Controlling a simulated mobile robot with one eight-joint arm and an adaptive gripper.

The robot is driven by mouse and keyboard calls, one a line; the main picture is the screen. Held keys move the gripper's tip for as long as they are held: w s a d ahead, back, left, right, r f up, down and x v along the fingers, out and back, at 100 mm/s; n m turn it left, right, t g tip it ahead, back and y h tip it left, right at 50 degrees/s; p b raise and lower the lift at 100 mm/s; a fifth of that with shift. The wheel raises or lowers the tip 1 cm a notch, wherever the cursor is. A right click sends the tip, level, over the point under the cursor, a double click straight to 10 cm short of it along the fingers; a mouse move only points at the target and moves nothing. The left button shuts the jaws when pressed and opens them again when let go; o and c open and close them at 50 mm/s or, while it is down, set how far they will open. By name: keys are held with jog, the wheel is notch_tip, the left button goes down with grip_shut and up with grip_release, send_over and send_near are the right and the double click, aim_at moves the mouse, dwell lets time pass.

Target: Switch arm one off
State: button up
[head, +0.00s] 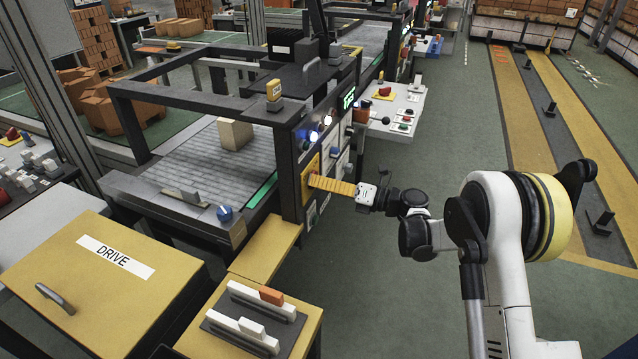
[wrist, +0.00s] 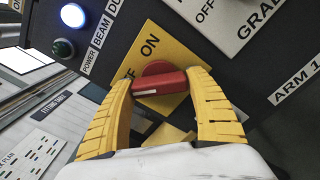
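A red rotary switch handle (wrist: 160,83) sits on a yellow plate (wrist: 158,48) marked ON, with a second word partly hidden by my left finger. The handle lies nearly level across the wrist picture, and the ON label is above it. An ARM 1 label (wrist: 296,86) is on the dark panel to the right. My gripper (wrist: 160,80) has one yellow finger at each end of the handle, and the fingertips appear to touch it. In the head view, my gripper (head: 312,181) reaches the yellow plate (head: 309,172) on the machine's front; the handle is hidden there.
Lit buttons (head: 312,136) sit above the plate on the panel. A green button (wrist: 63,48) and a white-lit lamp (wrist: 73,15) are left of it in the wrist view. A yellow DRIVE box (head: 95,280) stands front left. A side desk (head: 395,110) juts out behind.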

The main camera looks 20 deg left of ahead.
jog(key=shift+o, duration=1.2)
jog(key=s+d, duration=0.1)
jog(key=d, duration=1.1)
